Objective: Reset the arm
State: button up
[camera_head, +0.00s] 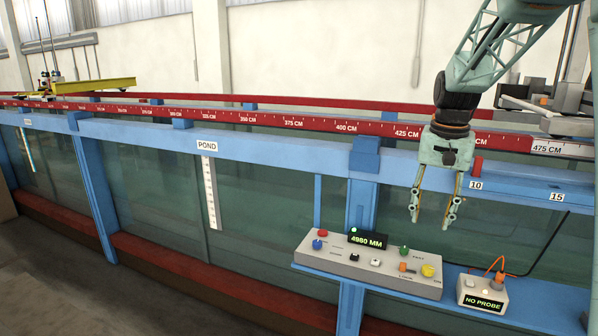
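My arm comes down from the top right, and my gripper (431,222) hangs pointing down in front of the flume's blue upper rail. Its two fingers are spread apart, with nothing visible between them. It is above the right part of a grey control box (340,263) and apart from it. The box has coloured buttons and a display (367,240) reading "4980 MM".
A small box (482,299) reading "NO PROBE", with an orange cable, sits right of the control box on a blue shelf (540,305). The glass flume (270,190) has a red scale rail (300,118). A yellow carriage (95,86) stands far left.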

jog(key=s+a+r+n+b, duration=0.1)
jog(key=s+a+r, duration=0.2)
jog(key=s, duration=0.4)
jog(key=s+a+r+n+t, duration=0.1)
jog(key=s+a+r, duration=0.2)
jog(key=s, duration=0.5)
jog(key=s+a+r+n+b, duration=0.1)
jog(key=s+a+r, duration=0.25)
jog(key=s, duration=0.35)
jog(key=s+a+f+n+t, duration=0.1)
jog(key=s+a+f, duration=0.1)
jog(key=s, duration=1)
jog(key=s+a+f+n+b, duration=0.1)
jog(key=s+a+f, duration=0.2)
jog(key=s, duration=0.9)
jog(key=shift+s+a+f+n+t, duration=0.2)
jog(key=shift+s+f+n+t, duration=0.05)
jog(key=shift+f+n+t, duration=0.2)
jog(key=shift+w, duration=0.1)
jog(key=shift+c, duration=1.1)
